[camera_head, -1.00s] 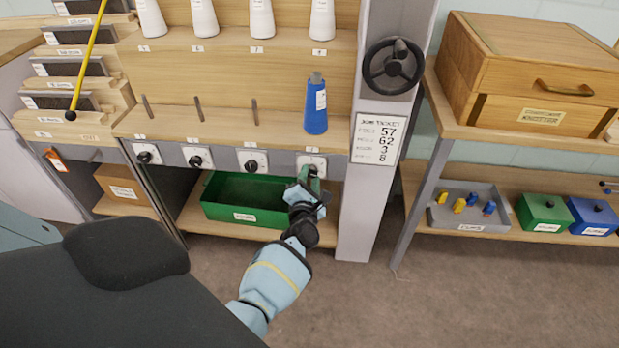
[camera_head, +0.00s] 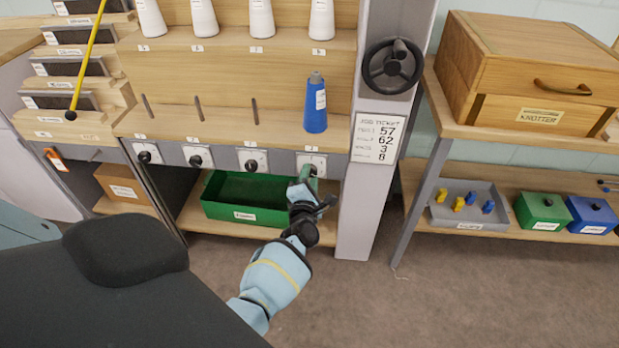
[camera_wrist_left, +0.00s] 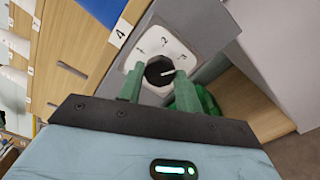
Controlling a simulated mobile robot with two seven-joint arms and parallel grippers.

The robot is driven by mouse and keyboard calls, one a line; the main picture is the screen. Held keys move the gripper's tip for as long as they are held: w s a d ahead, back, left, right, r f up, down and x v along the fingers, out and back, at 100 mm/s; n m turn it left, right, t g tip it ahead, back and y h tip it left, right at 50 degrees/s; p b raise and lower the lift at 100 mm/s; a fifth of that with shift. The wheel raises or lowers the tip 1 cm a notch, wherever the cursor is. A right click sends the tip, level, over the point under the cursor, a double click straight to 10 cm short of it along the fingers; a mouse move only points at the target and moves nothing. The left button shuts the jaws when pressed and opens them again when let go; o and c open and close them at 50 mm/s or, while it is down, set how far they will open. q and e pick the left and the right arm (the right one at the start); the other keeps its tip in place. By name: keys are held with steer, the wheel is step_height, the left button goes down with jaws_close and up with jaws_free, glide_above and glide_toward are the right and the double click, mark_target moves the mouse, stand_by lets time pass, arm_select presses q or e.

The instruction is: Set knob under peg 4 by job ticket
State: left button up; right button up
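The knob under peg 4 is black with a white pointer, on a white dial marked 1, 2 and 3 in the left wrist view (camera_wrist_left: 159,70). Its pointer lies towards the 3 side. My left gripper (camera_head: 309,178) is at this knob, its two green fingers (camera_wrist_left: 157,88) close against either side. In the head view the gripper partly covers the dial (camera_head: 312,161). A blue cone (camera_head: 316,106) stands upright on peg 4. The job ticket (camera_head: 376,138) on the grey post shows 57, 62, 3 and 8; its small row labels are hard to read. My right gripper is not in view.
Other knobs (camera_head: 252,164) sit on the rail to the left. A green bin (camera_head: 243,200) stands on the shelf below. The grey post (camera_head: 363,205) with a black handwheel (camera_head: 392,66) is just right of my gripper. Open floor lies in front.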

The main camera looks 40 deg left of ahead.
arm_select(q)
steer(key=o, duration=0.4)
steer(key=shift+o, duration=0.2)
steer(key=p+v, duration=0.1)
steer(key=v, duration=0.7)
steer(key=shift+s+a+f, duration=0.1)
stand_by(0.3)
